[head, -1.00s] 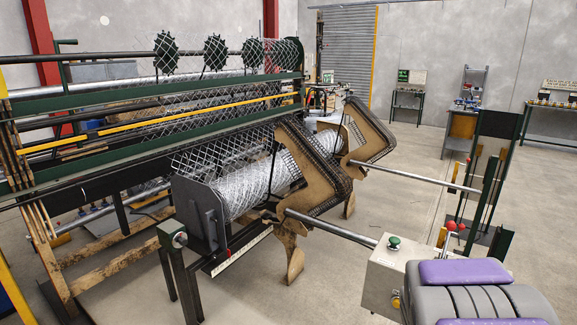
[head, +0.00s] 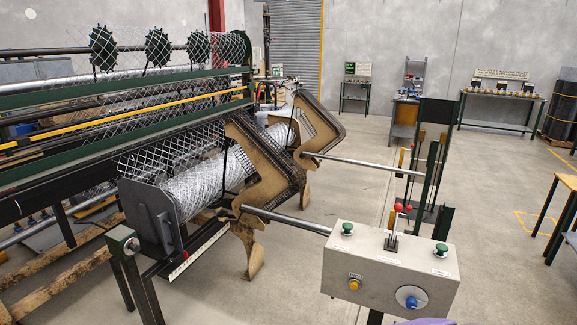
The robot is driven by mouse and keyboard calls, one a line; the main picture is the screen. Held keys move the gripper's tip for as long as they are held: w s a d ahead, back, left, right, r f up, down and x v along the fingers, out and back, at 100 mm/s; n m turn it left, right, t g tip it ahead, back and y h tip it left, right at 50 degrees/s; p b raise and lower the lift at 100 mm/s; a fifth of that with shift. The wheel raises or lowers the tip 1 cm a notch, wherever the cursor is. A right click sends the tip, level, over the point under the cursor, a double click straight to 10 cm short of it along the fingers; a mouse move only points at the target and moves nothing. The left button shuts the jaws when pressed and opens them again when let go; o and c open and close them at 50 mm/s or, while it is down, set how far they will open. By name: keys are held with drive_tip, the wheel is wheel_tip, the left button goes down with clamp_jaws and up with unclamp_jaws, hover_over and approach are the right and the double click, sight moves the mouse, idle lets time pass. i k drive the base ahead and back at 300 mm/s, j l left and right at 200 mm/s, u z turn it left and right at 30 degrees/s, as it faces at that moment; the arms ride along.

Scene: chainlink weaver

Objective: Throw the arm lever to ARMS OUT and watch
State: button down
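A grey control box (head: 340,262) stands at the lower right in the head view. The labels are too small to read. Two brown angular arms (head: 262,160) (head: 320,128) sit on steel rods beside the mesh roll (head: 200,187). Their curved lower ends hang near the floor.
The box also carries green buttons (head: 347,229) (head: 441,252), a yellow button (head: 354,284) and a blue dial (head: 411,298). The weaving machine (head: 110,105) fills the left. A dark green frame (head: 432,155) stands behind the box. Floor is open to the right.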

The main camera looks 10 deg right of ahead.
sight(398, 207)
drive_tip(key=i+l+z, duration=0.2)
drive_tip(key=i+l, duration=0.2)
drive_tip(key=i+l+z, duration=0.2)
drive_tip(key=i, duration=0.3)
drive_tip(key=i+l+z, duration=0.25)
drive_tip(key=k+j+z, duration=0.45)
drive_tip(key=j, duration=0.25)
drive_tip(key=k, duration=0.1)
